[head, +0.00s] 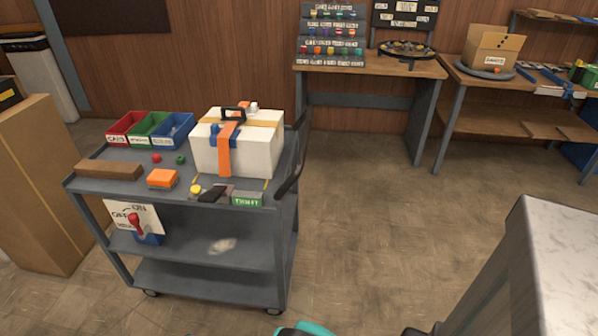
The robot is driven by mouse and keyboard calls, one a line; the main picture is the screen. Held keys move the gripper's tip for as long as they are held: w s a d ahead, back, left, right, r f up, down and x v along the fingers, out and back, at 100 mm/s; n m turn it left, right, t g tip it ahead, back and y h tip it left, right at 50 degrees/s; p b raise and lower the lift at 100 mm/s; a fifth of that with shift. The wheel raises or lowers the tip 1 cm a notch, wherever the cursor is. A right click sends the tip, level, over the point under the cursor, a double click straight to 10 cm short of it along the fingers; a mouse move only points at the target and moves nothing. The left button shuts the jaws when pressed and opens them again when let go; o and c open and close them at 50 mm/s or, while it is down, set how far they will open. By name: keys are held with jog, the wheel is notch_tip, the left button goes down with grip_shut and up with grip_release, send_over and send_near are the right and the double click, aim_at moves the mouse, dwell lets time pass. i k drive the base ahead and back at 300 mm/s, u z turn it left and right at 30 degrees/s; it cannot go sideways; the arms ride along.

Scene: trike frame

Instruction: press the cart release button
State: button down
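A grey three-shelf cart (190,252) stands at the left with a black handle (290,180) on its right side. A yellow round button (196,189) sits near the front edge of its top, beside a black-and-grey device (213,194) and a green label (247,200). A small red knob (157,158) and a green knob (180,160) are farther back on the top. I cannot tell from labels which one is the cart release button. A teal part (305,328) shows at the bottom edge, cut off; my gripper's fingers are not visible.
The cart top also holds a white strapped box (238,150), colour bins (150,128), a brown block (110,170) and an orange block (162,178). A red-lever switch panel (136,222) hangs below. A pale counter (565,260) is at right. Floor between is clear.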

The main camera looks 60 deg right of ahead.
aim_at(196, 189)
jog(key=z, duration=0.05)
jog(key=k, duration=1.5)
jog(key=z, duration=1.35)
jog(key=i, duration=1)
jog(key=u, duration=0.05)
